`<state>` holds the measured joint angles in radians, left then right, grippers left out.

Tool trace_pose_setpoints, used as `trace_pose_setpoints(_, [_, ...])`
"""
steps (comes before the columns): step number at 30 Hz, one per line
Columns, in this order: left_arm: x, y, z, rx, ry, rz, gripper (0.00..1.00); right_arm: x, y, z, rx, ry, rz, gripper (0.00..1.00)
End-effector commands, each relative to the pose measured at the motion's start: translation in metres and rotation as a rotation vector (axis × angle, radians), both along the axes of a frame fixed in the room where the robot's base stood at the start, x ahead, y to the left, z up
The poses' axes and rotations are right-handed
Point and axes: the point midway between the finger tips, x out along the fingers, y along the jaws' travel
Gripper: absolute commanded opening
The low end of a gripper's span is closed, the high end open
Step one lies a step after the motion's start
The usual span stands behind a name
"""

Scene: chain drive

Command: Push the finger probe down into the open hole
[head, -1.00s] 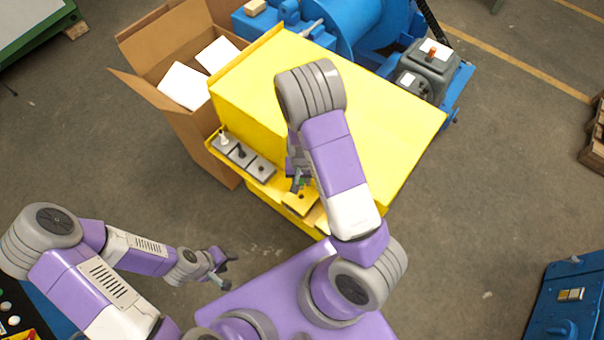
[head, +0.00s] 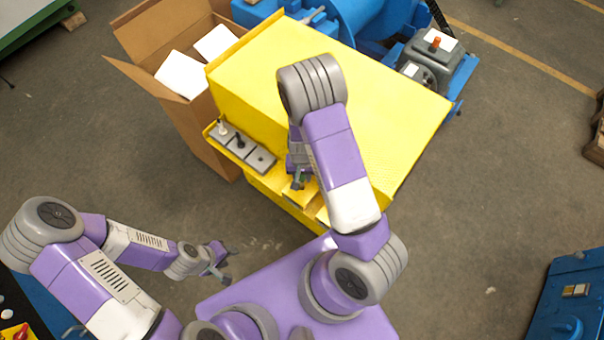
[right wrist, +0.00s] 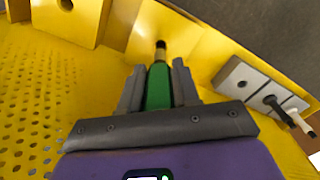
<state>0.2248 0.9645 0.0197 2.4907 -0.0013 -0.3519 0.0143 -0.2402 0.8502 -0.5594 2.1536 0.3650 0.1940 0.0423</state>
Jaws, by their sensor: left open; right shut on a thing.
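The finger probe (right wrist: 158,86) has a green handle and a thin brass-coloured shaft. My right gripper (right wrist: 158,88) is shut on its handle, as the right wrist view shows. The shaft points at a dark round spot, the open hole (right wrist: 160,44), in a yellow block; whether the tip is inside it I cannot tell. In the head view my right gripper (head: 299,182) is over the yellow ledge at the front of the yellow housing and hides the probe and hole. My left gripper (head: 220,266) is open and empty, low at the left, away from the housing.
A grey holder (head: 262,160) on the ledge has one empty hole, a black peg (head: 240,141) and a white peg (head: 222,128). Another yellow block (right wrist: 75,22) with a hole shows in the right wrist view. A cardboard box (head: 182,120) stands left of the yellow housing (head: 390,110).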

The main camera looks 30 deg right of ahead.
Motion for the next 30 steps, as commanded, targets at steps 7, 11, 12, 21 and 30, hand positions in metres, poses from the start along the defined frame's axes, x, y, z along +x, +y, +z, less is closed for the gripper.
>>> trace_pose_setpoints(7, [0.0000, 0.0000, -0.0120, 0.000, 0.000, 0.000, 0.43, 0.0005, 0.0001, -0.0139, 0.000, -0.001, 0.001, 0.00])
trace_pose_setpoints(11, [0.0000, 0.0000, -0.0114, 0.000, 0.000, 0.000, 0.43, 0.0006, 0.0001, -0.0136, 0.000, -0.001, 0.001, 0.00])
trace_pose_setpoints(12, [0.0000, 0.0000, -0.0112, 0.000, 0.000, 0.000, 0.43, 0.0006, 0.0001, -0.0134, 0.000, -0.001, 0.001, 0.00])
trace_pose_setpoints(21, [0.0000, 0.0000, -0.0112, 0.000, 0.000, 0.000, 0.43, 0.0004, 0.0002, -0.0133, 0.000, -0.001, 0.001, 0.00])
trace_pose_setpoints(30, [0.0001, 0.0000, -0.0105, 0.000, 0.000, 0.000, 0.43, 0.0002, 0.0002, -0.0134, 0.000, -0.001, 0.001, 0.00])
